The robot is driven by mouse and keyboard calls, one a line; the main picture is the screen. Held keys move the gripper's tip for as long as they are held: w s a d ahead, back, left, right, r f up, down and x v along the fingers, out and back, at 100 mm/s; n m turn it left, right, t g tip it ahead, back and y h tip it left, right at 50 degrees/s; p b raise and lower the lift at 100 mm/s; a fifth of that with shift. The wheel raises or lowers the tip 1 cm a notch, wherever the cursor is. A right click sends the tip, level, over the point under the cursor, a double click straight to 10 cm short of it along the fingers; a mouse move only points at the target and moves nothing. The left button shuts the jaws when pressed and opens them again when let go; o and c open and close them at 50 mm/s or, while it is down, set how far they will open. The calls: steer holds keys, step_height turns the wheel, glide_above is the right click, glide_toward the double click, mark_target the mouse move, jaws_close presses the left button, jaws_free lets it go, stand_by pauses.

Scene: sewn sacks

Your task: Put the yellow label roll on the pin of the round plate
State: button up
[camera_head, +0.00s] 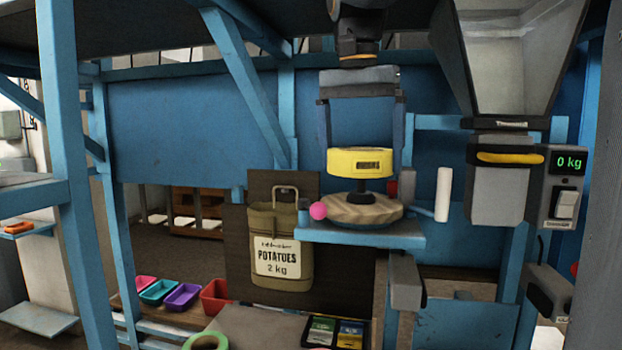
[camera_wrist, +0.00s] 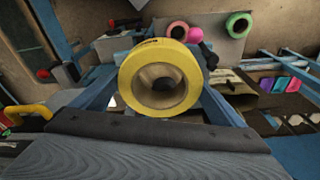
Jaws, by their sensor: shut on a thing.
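The yellow label roll (camera_head: 360,162) is level between the two fingers of my gripper (camera_head: 361,150), which is shut on it. The round plate (camera_head: 345,210) is light brown and sits on a blue shelf below the roll. A dark pin (camera_head: 362,187) rises from the plate's middle, and its upper part is hidden by the roll. I cannot tell how far the pin reaches into the roll.
The blue shelf (camera_head: 390,237) has a pink round thing (camera_head: 318,210) at its left and a white cylinder (camera_head: 443,194) to its right. A potato sack (camera_head: 282,245) hangs at left. A hopper with a scale display (camera_head: 567,162) stands at right. Blue posts flank the area.

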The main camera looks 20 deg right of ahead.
steer(key=p, duration=0.2)
glide_above(362, 192)
steer(key=shift+w+d, duration=0.2)
steer(key=shift+w, duration=0.25)
step_height(362, 192, down, 2)
steer(key=shift+f+p, duration=0.75)
steer(key=shift+f, duration=1.8)
steer(key=o, duration=0.9)
steer(key=shift+f, duration=0.15)
steer(key=shift+s+a+r+b, duration=0.15)
steer(key=shift+r+b, duration=0.1)
steer(key=shift+r, duration=1.05)
steer(key=shift+s+a+r+b, duration=0.15)
steer(key=shift+r+b, duration=0.15)
steer(key=shift+r, duration=1)
steer(key=shift+s+a+r+b, duration=0.15)
steer(key=shift+r+b, duration=0.1)
steer(key=shift+r, duration=1.05)
